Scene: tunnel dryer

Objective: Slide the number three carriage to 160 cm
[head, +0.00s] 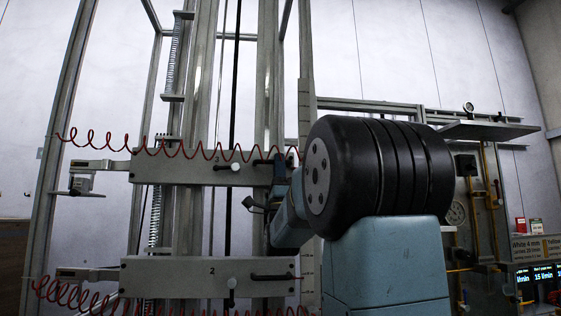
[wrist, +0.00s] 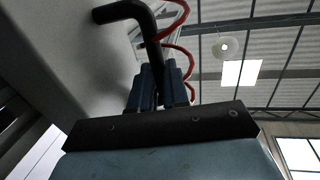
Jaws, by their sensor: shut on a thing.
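The number three carriage (head: 190,172) is a grey plate across the upright column, marked 3, in the head view. A white-knobbed lever (head: 235,167) sits near its middle. Its black bent handle (head: 262,162) is at its right end. My gripper (head: 281,170) is at that end, partly hidden by my own arm. In the wrist view the blue fingers of my gripper (wrist: 160,88) are shut on the handle (wrist: 148,30), whose bar runs down between them. The carriage's grey face (wrist: 60,60) fills the upper left there. No height figure is readable.
The number two carriage (head: 190,278) sits below on the same column, with its own handle (head: 272,277) and lever (head: 231,284). Red coiled hoses (head: 100,140) hang along both carriages. A grey shelf (head: 488,130) and piping stand at right.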

